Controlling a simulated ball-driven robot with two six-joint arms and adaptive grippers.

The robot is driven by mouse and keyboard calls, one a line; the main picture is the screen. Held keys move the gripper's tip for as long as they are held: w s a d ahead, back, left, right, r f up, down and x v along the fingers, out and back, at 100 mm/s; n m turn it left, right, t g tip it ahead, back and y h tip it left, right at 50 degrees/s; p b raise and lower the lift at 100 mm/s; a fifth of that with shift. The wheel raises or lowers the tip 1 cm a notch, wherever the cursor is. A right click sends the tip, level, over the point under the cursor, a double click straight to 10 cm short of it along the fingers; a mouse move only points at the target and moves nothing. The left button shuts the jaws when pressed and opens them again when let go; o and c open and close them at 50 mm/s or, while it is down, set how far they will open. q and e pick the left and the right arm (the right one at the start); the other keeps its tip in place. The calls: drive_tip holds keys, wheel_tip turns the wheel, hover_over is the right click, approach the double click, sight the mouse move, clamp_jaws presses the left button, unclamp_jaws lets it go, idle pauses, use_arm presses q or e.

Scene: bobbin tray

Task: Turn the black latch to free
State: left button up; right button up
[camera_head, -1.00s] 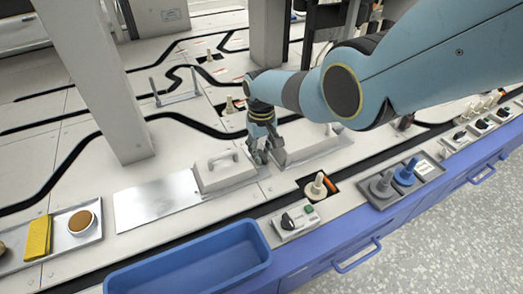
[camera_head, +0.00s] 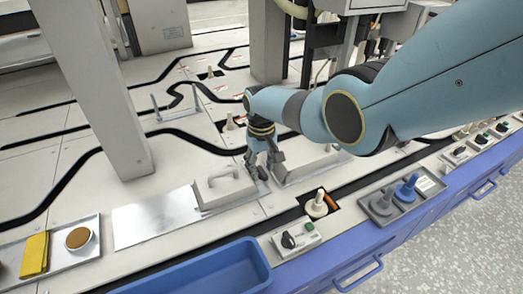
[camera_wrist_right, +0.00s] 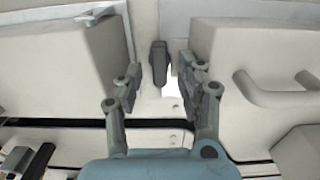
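The black latch (camera_wrist_right: 158,62) stands upright in the gap between two pale covers in the right wrist view. My right gripper (camera_wrist_right: 160,80) is open, with one finger on each side of the latch. A gap shows between the latch and each finger, and nothing is held. In the head view my right gripper (camera_head: 262,172) points down between the two covers. Its fingers largely hide the latch there. My left gripper is not in view.
The left cover (camera_head: 224,190) and right cover (camera_head: 310,164) stand close on both sides of the gripper; the left has a raised handle. A grey post (camera_head: 98,90) rises further left. A blue bin (camera_head: 200,272) and a switch box (camera_head: 298,240) lie in front.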

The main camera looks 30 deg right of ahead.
sight(262, 170)
wheel_tip(262, 170, up, 11)
drive_tip(key=shift+r, duration=0.15)
idle(0.6)
